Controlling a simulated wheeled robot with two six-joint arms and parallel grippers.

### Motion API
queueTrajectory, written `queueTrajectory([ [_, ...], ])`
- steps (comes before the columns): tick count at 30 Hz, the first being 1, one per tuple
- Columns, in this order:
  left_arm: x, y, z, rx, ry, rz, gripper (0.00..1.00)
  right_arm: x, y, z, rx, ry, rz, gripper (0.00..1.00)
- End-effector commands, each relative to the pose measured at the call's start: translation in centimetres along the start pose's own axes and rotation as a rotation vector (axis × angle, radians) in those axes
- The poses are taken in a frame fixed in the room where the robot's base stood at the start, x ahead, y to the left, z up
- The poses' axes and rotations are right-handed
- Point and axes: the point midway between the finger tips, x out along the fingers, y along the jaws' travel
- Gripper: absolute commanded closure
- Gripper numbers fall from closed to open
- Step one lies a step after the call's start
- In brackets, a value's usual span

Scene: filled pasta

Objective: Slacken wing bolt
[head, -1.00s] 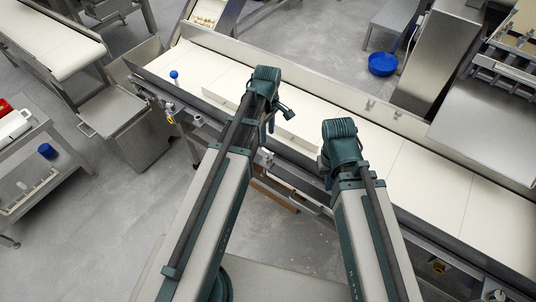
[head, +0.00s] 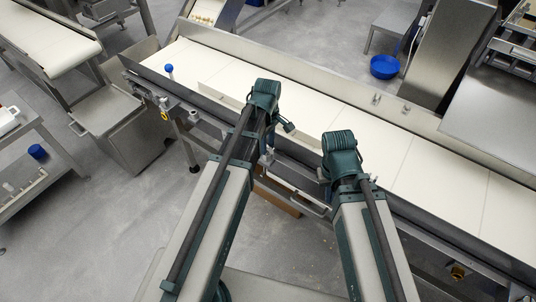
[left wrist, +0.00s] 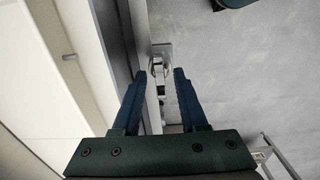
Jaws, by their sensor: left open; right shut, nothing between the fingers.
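A small bright metal fitting (left wrist: 158,66), which looks like the wing bolt, sits on a bracket at the side of the conveyor frame in the left wrist view. My left gripper (left wrist: 157,76) is open, with one finger on each side of that fitting in the picture. I cannot tell whether the fingers touch it or how far beyond them it lies. In the head view my left gripper (head: 267,148) points down at the conveyor's near edge, its fingers mostly hidden. My right gripper (head: 325,184) is shut and empty, further right by the same edge.
The long white conveyor belt (head: 300,115) runs across beyond both arms, with a metal side rail (head: 270,60). The grey floor (head: 130,225) on the left is clear.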

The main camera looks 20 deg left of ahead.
Motion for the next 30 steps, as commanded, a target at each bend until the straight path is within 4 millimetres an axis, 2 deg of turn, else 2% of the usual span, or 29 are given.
queueTrajectory([
  [17,0.14,-0.01,0.00,0.000,0.000,0.000,0.57,0.14,-0.01,-0.01,0.000,0.000,0.000,1.00],
  [24,0.14,-0.01,0.00,0.000,0.000,0.000,0.99,0.14,-0.01,-0.01,0.000,0.000,0.000,1.00],
  [30,0.14,-0.01,0.00,0.000,0.000,0.000,1.00,0.14,-0.01,-0.01,0.000,0.000,0.000,1.00],
])
